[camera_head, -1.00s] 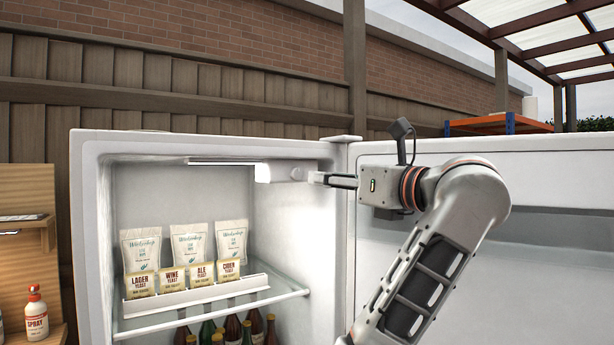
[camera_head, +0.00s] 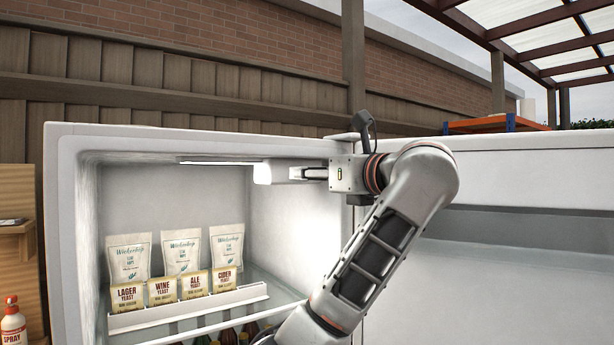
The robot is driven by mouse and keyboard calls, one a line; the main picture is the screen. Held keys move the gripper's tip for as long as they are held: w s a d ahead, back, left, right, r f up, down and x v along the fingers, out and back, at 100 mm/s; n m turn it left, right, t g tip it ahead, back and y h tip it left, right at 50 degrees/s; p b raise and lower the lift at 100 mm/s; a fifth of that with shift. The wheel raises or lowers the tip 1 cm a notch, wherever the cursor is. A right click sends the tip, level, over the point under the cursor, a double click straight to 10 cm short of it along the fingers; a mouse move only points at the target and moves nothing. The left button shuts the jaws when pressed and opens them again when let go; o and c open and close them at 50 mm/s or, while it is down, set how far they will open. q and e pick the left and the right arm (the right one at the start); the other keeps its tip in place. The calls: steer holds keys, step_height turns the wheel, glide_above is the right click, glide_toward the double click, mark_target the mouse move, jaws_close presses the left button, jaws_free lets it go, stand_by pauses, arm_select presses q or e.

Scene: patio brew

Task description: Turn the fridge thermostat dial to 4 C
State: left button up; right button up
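The open white fridge (camera_head: 60,230) fills the middle of the view. A white thermostat housing (camera_head: 268,173) hangs under its ceiling at the right inner wall, beside a lit strip. The small dial (camera_head: 293,173) is at the housing's right end; its markings and setting cannot be read. My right gripper (camera_head: 302,173) reaches in from the right with its fingertips at the dial. From this side I cannot tell whether the fingers are closed on it or only near it. My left gripper is not in view.
Yeast packets (camera_head: 162,291) stand in a white rack on a fridge shelf, with white pouches (camera_head: 181,252) behind and bottles below. The open fridge door (camera_head: 520,240) is at the right. A spray bottle (camera_head: 13,326) stands at the lower left.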

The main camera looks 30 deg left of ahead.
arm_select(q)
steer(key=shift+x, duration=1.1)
arm_select(e)
steer(key=shift+w+a+r, duration=0.15)
steer(key=shift+w+r, duration=0.15)
arm_select(q)
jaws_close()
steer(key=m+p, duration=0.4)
steer(key=p, duration=0.1)
arm_select(e)
steer(key=r, duration=0.2)
steer(key=s+a, duration=0.1)
steer(key=shift+r, duration=0.4)
